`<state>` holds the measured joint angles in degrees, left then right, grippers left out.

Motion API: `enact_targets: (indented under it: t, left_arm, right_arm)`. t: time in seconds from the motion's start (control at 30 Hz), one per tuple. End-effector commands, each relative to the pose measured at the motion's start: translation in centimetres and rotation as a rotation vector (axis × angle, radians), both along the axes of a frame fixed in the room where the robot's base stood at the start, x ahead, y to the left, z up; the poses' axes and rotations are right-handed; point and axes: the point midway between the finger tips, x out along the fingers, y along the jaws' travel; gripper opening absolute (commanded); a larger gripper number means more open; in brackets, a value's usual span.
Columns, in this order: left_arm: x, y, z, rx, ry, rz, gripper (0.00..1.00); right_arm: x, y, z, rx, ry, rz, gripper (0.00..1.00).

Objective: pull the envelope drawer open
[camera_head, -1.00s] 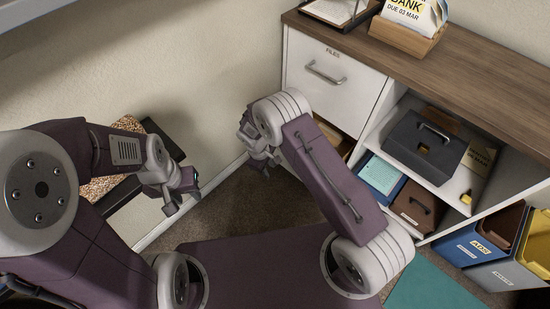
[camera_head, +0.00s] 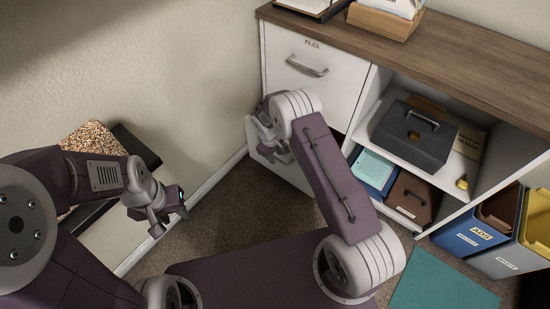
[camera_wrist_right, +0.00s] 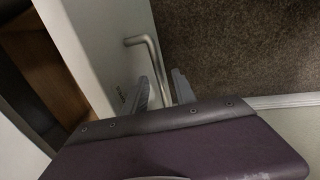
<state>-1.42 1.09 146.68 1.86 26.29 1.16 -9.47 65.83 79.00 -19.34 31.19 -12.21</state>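The lower drawer of the white cabinet stands out from it, its white front (camera_head: 263,152) seen behind my right gripper (camera_head: 272,140). In the right wrist view its front (camera_wrist_right: 85,40) carries a metal bar handle (camera_wrist_right: 142,42), with a brown inside (camera_wrist_right: 42,75) behind it. My right gripper (camera_wrist_right: 160,84) has its fingers apart, one on each side of the handle's near end; I see gaps beside the bar. The small label on the front is unreadable. My left gripper (camera_head: 168,212) is open and empty, away from the cabinet.
The upper drawer marked FILES (camera_head: 310,65) is shut. A dark cash box (camera_head: 415,138) stands on the open shelf to the right. Blue and grey bins (camera_head: 485,225) and a teal mat (camera_head: 440,282) are at the lower right. A speckled seat or board (camera_head: 92,140) is at left.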

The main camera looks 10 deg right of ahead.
Motion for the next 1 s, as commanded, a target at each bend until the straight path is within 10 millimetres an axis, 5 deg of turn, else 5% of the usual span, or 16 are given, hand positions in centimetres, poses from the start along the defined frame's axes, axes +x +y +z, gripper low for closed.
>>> enact_targets:
  t: [0.2, 0.3, 0.33, 1.0]
  left_arm:
    - [0.00, 0.00, 0.07, 0.000, 0.000, 0.000, 0.36]
    - [0.00, 0.00, 0.07, 0.000, 0.000, 0.000, 0.36]
    - [0.00, 0.00, 0.07, 0.000, 0.000, 0.000, 0.36]
    - [0.00, 0.00, 0.06, 0.000, 0.000, 0.000, 0.36]
  right_arm:
    - [0.01, -0.01, 0.04, 0.000, 0.000, 0.000, 0.30]
    - [0.00, 0.00, 0.04, 0.000, 0.000, 0.001, 0.02]
    - [0.00, 0.00, 0.04, 0.000, 0.000, 0.001, 0.00]
    - [-0.02, 0.01, 0.04, 0.000, 0.000, 0.001, 0.00]
